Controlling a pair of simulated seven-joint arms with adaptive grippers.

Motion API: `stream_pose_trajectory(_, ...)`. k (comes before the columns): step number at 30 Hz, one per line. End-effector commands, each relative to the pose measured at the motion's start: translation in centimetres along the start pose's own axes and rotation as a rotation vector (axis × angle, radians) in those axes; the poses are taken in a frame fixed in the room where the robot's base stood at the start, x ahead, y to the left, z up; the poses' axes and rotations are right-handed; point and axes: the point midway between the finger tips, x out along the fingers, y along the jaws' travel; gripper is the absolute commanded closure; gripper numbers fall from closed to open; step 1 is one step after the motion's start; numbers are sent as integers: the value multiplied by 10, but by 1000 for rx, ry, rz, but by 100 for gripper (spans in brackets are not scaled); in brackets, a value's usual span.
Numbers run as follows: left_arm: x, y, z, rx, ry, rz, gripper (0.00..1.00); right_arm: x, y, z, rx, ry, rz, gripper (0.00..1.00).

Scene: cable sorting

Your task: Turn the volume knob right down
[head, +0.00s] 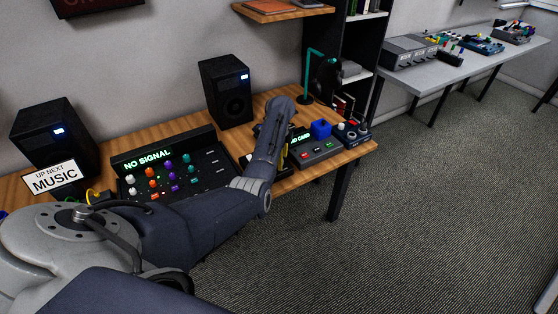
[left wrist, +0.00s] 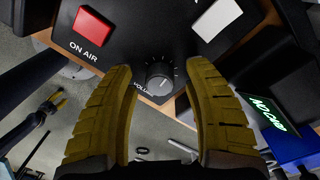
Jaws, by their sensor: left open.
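The volume knob (left wrist: 160,82) is a dark grey round knob with a white pointer line and tick marks around it, on a black panel with the word VOLUME beside it. It shows in the left wrist view. My left gripper (left wrist: 159,70) is open, with one yellow ribbed finger on each side of the knob and a visible gap on both sides. In the head view my left arm (head: 268,150) reaches over the desk and hides the knob and most of the gripper. My right gripper is in neither view.
A red ON AIR button (left wrist: 92,27) and a white button (left wrist: 217,18) sit on the same panel. A NO CARD device (head: 316,151) with a blue block (head: 320,129) is close on the right. A mixer (head: 165,172) and a speaker (head: 226,92) stand left of the forearm.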

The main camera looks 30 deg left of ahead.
Motion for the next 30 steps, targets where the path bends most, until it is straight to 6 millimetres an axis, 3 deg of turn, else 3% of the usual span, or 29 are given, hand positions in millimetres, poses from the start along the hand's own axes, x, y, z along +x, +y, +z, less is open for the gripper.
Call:
stream_pose_trajectory(12, 3, 0, 0, 0, -1, 0, 48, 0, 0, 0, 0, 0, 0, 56)
stream_pose_trajectory(25, 3, 0, 0, 0, -1, 0, 98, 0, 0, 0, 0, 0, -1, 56)
stream_pose_trajectory(30, 3, 0, 0, -1, -1, -1, 100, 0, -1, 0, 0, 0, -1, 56)
